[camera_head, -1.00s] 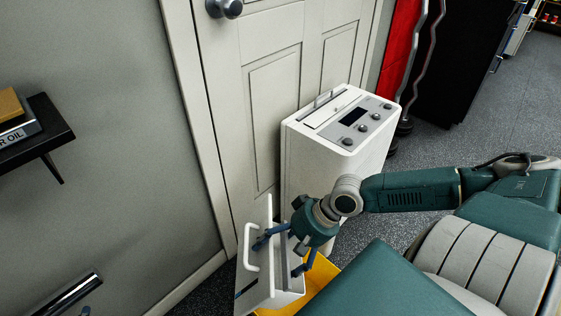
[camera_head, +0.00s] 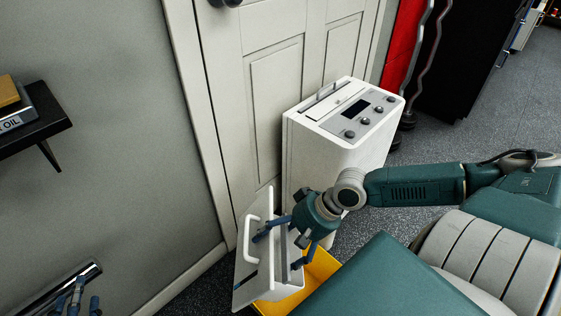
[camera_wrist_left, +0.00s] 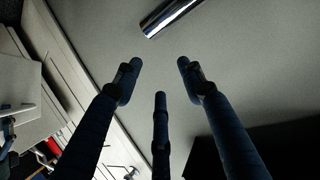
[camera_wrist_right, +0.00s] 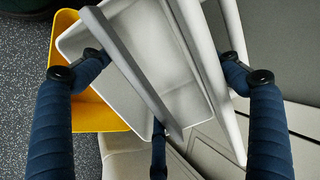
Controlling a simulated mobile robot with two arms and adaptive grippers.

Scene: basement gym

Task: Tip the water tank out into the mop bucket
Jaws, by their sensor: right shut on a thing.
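The white water tank (camera_head: 272,292), with a handle on its front panel, is held tilted over the yellow mop bucket (camera_head: 316,268). My right gripper (camera_head: 276,256) is shut on the tank, its fingers on either side. The right wrist view looks into the open tank (camera_wrist_right: 160,50), with a bar across it and the bucket (camera_wrist_right: 100,113) behind; I cannot tell whether water is inside. The tank hides much of the bucket. My left gripper (camera_head: 80,303) is at the lower left edge, open and empty; its spread fingers also show in the left wrist view (camera_wrist_left: 158,85).
A white dehumidifier (camera_head: 330,160) with knobs and a display stands against the white door (camera_head: 275,110), just behind the tank. A dark wall shelf (camera_head: 35,135) with a box juts out at left. A shiny tube (camera_head: 55,290) is near my left gripper. Carpet is free at right.

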